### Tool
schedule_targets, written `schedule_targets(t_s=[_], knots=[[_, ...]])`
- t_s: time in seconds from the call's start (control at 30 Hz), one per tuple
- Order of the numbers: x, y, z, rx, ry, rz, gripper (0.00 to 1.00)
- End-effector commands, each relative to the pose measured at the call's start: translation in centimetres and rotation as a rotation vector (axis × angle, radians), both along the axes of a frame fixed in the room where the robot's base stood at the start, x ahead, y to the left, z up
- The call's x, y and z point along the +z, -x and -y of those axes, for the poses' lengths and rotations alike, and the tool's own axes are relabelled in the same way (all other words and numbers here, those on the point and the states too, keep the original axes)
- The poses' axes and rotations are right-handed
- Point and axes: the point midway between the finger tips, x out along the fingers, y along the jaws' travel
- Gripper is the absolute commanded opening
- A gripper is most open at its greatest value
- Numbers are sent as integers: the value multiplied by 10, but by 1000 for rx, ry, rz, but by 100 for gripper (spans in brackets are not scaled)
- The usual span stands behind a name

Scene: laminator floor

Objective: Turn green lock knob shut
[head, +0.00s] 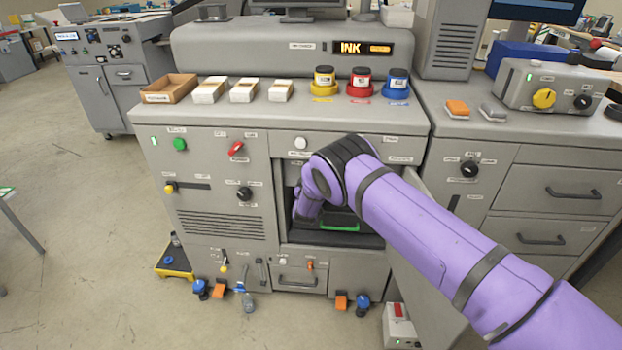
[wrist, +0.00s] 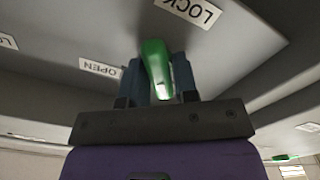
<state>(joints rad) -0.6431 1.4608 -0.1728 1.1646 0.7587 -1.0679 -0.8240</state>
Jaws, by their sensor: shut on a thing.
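The green lock knob (wrist: 156,62) is an elongated grip on a grey panel, seen close up in the wrist view. My gripper (wrist: 160,78) is shut on it, with one dark finger on each side. A LOCK label (wrist: 187,10) lies just beyond the knob's far end, and an OPEN label (wrist: 100,67) lies to its left. The knob points up and slightly left in that view, close to the LOCK label. In the head view my arm reaches into the machine's open bay, and it hides the knob and my fingertips.
A green-edged handle (head: 340,226) shows low inside the bay, and a green piece (wrist: 286,158) shows at lower right in the wrist view. An open door (head: 420,255) stands right of the bay. Ink jars (head: 360,83) and a wooden tray (head: 169,88) stand on top.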

Motion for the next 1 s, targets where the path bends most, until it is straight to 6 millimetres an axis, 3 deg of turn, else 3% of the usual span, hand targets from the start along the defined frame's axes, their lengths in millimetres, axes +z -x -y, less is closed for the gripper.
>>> schedule_targets(t_s=[0.4, 0.93, 0.97, 1.0], knots=[[-2, 1, -1, 1, 172, -8, 4], [-2, 1, -1, 0, 191, -9, 4], [-2, 1, -1, 0, 191, -9, 34], [-2, 1, -1, 0, 191, -9, 44]])
